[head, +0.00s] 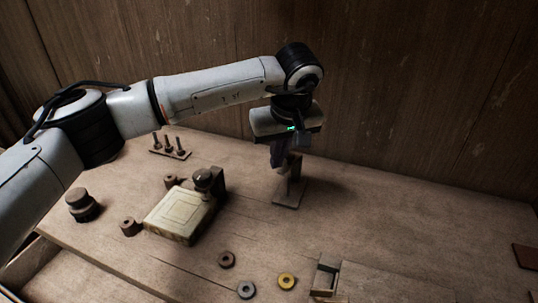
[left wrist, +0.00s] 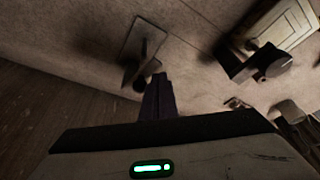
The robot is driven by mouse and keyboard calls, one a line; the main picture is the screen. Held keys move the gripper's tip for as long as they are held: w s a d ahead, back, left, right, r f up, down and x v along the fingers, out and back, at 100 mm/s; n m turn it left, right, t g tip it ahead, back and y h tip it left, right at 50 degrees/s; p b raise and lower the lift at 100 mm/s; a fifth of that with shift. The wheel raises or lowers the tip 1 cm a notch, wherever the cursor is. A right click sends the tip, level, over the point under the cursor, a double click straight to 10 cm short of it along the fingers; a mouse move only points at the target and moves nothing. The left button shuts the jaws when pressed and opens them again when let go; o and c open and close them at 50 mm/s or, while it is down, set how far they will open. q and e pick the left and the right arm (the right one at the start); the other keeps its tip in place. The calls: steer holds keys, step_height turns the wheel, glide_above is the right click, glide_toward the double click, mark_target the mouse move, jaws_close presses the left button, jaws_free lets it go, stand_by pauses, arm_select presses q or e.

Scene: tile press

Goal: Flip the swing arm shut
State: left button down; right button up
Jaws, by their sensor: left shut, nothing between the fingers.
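My left gripper (head: 277,161) is shut and empty, pointing down at the back middle of the table. Its closed fingers also show in the left wrist view (left wrist: 158,80). Beside and just below them is a small brown stand (head: 287,198), a flat plate with an upright post; it also shows in the left wrist view (left wrist: 140,38). The gripper partly hides its top, and I cannot tell whether they touch. Left of it, a pale square block (head: 180,214) lies by a dark bracket with a round knob (head: 203,178). I cannot tell for sure which part is the swing arm.
A peg rack (head: 170,152) stands at the back left, and a dark round knob (head: 82,204) at the left. Loose rings, one yellow (head: 287,280) and one grey (head: 246,289), lie in front near a small open box (head: 325,280). The table's right side is mostly clear.

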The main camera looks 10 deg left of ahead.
arm_select(q)
steer(key=shift+w, duration=0.2)
steer(key=shift+w+d, duration=0.2)
steer(key=shift+w, duration=0.3)
steer(key=shift+r, duration=0.1)
steer(key=w+a, duration=0.2)
steer(key=a, duration=0.2)
steer(key=d+v, duration=0.1)
steer(key=v, duration=0.8)
steer(key=shift+w+d+r, duration=0.25)
steer(key=shift+w+r, duration=0.05)
steer(key=shift+r, duration=0.1)
